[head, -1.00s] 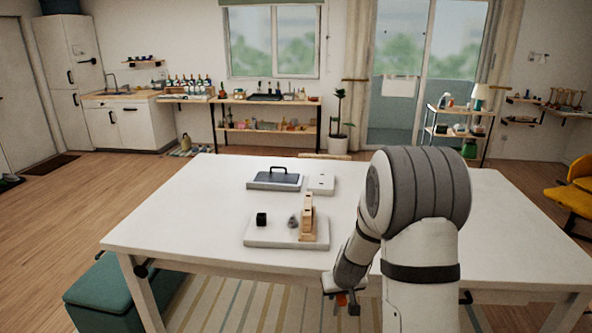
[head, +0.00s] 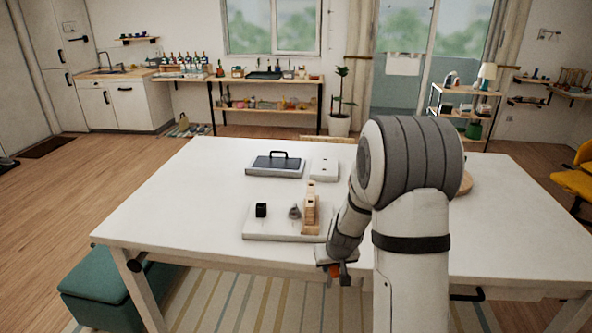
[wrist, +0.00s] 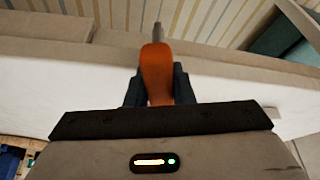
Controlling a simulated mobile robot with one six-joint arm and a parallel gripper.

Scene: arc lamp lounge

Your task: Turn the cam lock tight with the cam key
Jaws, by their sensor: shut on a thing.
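My gripper (wrist: 158,88) is shut on an orange handle (wrist: 155,72) with a grey shaft, which I take to be the cam key. In the head view my gripper (head: 336,270) hangs by the table's front edge, and a bit of orange shows at it. A pale board (head: 270,232) lies on the table, left of my gripper. On it stand a light wooden block (head: 310,212), a small grey pointed piece (head: 294,212) and a black block (head: 261,210). I cannot tell which part is the cam lock; the key is apart from all of them.
Behind the board on the white table (head: 190,200) are a dark-topped tray with a handle (head: 275,166) and a pale plate with small holes (head: 323,167). A round wooden thing (head: 466,184) is partly behind my arm. The table's left side is clear. A teal bench (head: 105,285) stands at front left.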

